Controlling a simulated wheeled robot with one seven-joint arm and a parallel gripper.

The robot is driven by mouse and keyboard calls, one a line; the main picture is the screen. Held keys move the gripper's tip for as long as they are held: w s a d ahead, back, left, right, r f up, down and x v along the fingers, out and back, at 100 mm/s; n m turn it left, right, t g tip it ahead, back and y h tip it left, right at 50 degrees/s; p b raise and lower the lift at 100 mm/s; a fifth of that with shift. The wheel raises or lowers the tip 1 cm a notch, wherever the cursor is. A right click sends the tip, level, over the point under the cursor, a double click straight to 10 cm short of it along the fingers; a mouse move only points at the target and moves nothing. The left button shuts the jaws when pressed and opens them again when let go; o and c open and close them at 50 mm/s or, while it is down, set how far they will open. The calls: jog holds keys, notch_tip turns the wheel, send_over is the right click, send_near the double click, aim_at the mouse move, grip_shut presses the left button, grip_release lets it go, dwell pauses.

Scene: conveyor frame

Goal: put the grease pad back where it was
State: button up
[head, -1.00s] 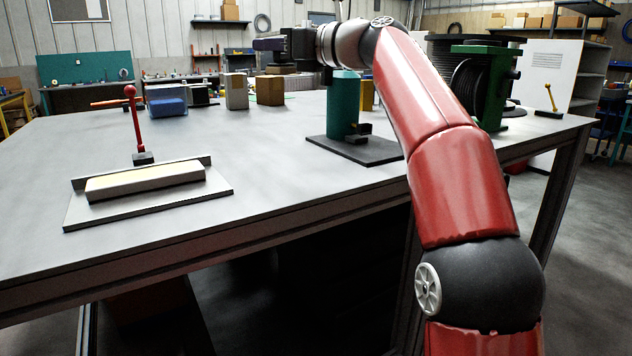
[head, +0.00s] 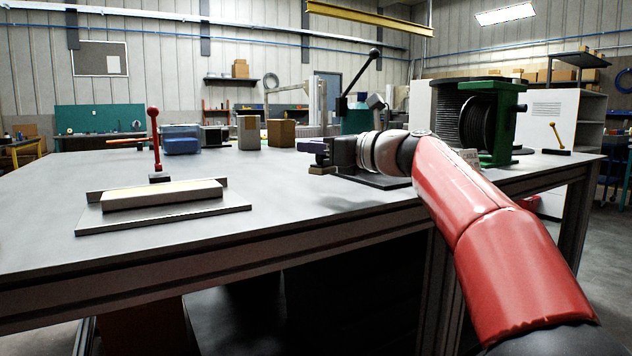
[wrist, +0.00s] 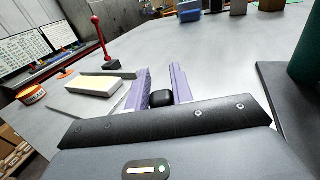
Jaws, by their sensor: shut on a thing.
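My gripper (head: 320,158) is shut on a small dark thing, which I take to be the grease pad. Its brownish underside (head: 321,170) shows below the fingers in the head view, low over the grey table. In the wrist view the lilac fingers (wrist: 158,88) stand on both sides of its black, rounded top (wrist: 161,97). Most of it is hidden by the gripper. Whether it touches the table, I cannot tell.
A pale long block (head: 162,195) lies on a grey plate (head: 95,222) at the left, with a red lever (head: 154,130) behind. Blue box (head: 182,146) and cardboard boxes (head: 281,133) stand farther back. A teal press (head: 356,121) stands behind my arm. The table between is clear.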

aim_at(316, 167)
jog(key=shift+f+b, duration=0.9)
jog(key=shift+f, duration=1.2)
jog(key=shift+f, duration=0.1)
jog(key=o, duration=1)
jog(key=shift+f, duration=0.1)
jog(key=shift+r, duration=0.25)
jog(key=v, duration=1.2)
jog(key=shift+f, duration=0.15)
jog(key=shift+s, duration=0.1)
